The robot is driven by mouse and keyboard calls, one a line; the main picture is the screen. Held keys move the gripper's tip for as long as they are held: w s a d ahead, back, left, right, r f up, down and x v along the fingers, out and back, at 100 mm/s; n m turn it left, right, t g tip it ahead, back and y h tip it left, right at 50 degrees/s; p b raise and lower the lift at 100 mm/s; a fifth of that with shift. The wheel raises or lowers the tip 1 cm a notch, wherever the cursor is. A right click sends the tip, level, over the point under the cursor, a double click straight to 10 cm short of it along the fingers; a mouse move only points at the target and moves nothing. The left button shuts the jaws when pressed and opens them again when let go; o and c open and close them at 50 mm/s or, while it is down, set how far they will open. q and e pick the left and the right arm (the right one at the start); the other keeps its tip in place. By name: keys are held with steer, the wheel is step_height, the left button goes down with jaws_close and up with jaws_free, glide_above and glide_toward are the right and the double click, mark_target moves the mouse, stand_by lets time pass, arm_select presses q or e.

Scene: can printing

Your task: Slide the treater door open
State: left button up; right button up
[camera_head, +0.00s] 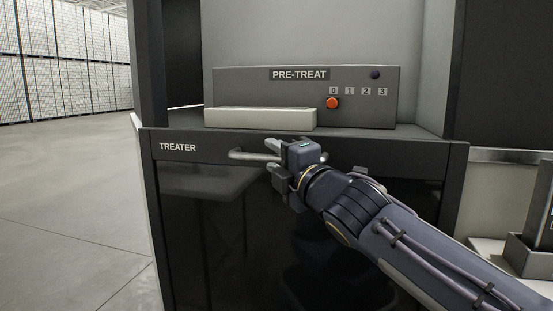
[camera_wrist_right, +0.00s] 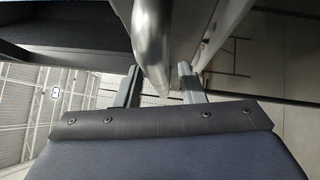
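The treater door (camera_head: 210,225) is a dark glossy front panel below a grey strip lettered TREATER. Its pale horizontal bar handle (camera_head: 240,155) shows to the left of my right gripper (camera_head: 274,158); the gripper and arm hide the rest of it. My right gripper's fingers are apart, one above and one below the handle. In the right wrist view, the metal handle (camera_wrist_right: 152,45) runs between the two fingertips of the gripper (camera_wrist_right: 160,82), with a gap visible on one side. My left gripper is in neither view.
Above the door, a grey PRE-TREAT panel (camera_head: 352,110) carries an orange knob (camera_head: 333,102) and numbers. A pale block (camera_head: 260,118) lies before it. A grey bin (camera_head: 530,255) stands at the far right. The floor at left (camera_head: 65,190) is clear.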

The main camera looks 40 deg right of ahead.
steer(key=s, duration=0.2)
steer(key=s+p, duration=0.1)
steer(key=s, duration=0.1)
steer(key=s+p, duration=0.1)
steer(key=s, duration=0.1)
steer(key=shift+s+a+f, duration=0.25)
steer(key=shift+s+f, duration=0.1)
steer(key=shift+s, duration=0.05)
steer(key=shift+s+f, duration=0.2)
steer(key=shift+s, duration=0.25)
